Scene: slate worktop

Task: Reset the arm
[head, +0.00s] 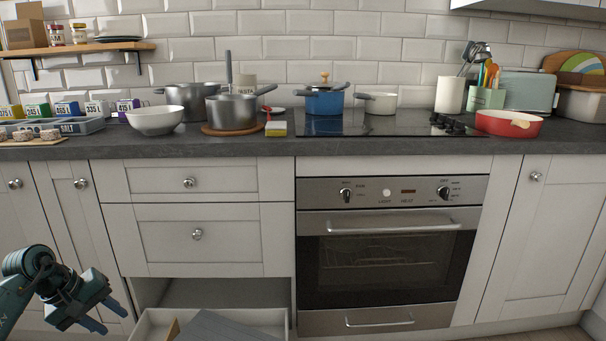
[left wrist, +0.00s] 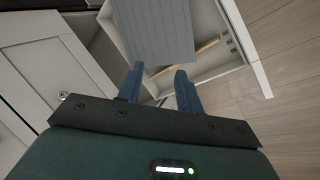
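My left gripper (head: 107,319) is at the lower left of the head view, in front of the cabinet doors and left of an open bottom drawer (head: 150,327). Its two blue fingers stand apart with nothing between them. The left wrist view also shows the fingers (left wrist: 158,84) spread, pointing toward the open drawer. A grey flat thing (left wrist: 152,30) lies in or over the drawer, beyond the fingertips and apart from them. My right gripper is in neither view.
The open drawer juts out at floor level beside my left gripper. An oven (head: 390,260) is right of it, shut. The slate worktop (head: 250,146) above holds a white bowl (head: 155,119), pots, a blue pot (head: 324,101) and a red pan (head: 509,123).

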